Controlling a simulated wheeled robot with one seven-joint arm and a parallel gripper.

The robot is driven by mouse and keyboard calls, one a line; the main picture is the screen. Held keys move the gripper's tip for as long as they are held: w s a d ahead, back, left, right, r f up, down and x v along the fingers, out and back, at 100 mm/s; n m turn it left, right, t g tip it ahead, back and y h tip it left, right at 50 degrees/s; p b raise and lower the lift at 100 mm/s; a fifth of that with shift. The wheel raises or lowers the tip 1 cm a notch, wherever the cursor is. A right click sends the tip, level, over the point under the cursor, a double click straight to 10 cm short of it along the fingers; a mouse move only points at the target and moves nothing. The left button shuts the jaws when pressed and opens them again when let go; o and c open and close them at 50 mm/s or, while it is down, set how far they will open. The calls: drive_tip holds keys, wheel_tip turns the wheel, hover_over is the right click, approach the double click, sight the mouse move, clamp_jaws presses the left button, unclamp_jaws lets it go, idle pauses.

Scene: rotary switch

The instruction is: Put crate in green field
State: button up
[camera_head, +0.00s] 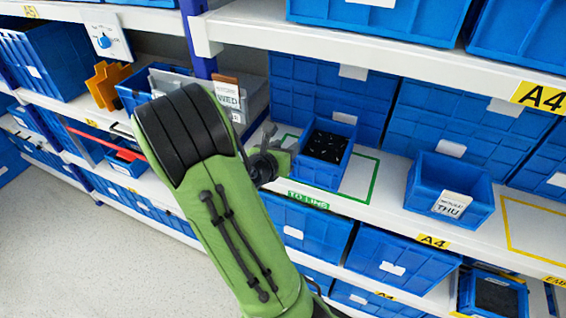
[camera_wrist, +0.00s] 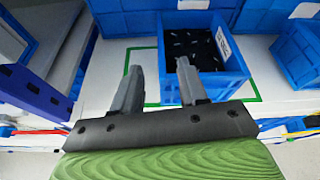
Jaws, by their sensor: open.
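A small open blue crate (camera_head: 318,172) with dark contents stands upright on the middle shelf, inside the green-outlined field (camera_head: 375,178). The wrist view shows the same crate (camera_wrist: 235,66) within the green outline (camera_wrist: 127,58). A white label is on the crate's inner side. My gripper (camera_wrist: 159,65) is open and empty. One finger is left of the crate and the other overlaps its near left wall in the picture; I cannot tell whether it touches. In the head view my gripper (camera_head: 284,143) is left of the crate, partly hidden by my arm.
Another blue crate (camera_head: 448,190) labelled THU stands to the right, near a yellow-outlined field (camera_head: 540,228). A WED-labelled grey bin (camera_head: 253,98) is at left. Large blue bins (camera_head: 330,90) back the shelf, under an upper shelf (camera_head: 400,62). Green-field floor left of the crate is bare.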

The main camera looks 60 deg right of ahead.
drive_tip(key=w+a+m+t+y+b, duration=0.1)
drive_tip(key=a+m+t+y, duration=0.2)
drive_tip(key=a+m+y, duration=0.75)
drive_tip(key=s+a+r+m+y, duration=0.1)
drive_tip(key=s+a+m, duration=0.1)
drive_tip(key=a, duration=0.5)
drive_tip(key=s+a+r+m+y, duration=0.1)
drive_tip(key=s+a+r+m, duration=0.1)
drive_tip(key=a+m, duration=0.3)
drive_tip(key=s+a+r+m+y, duration=0.1)
drive_tip(key=s+a+m, duration=0.2)
drive_tip(key=a, duration=0.8)
drive_tip(key=shift+s+r+m+t, duration=0.25)
drive_tip(key=shift+r+m+t, duration=0.05)
drive_tip(key=shift+m+t, duration=0.1)
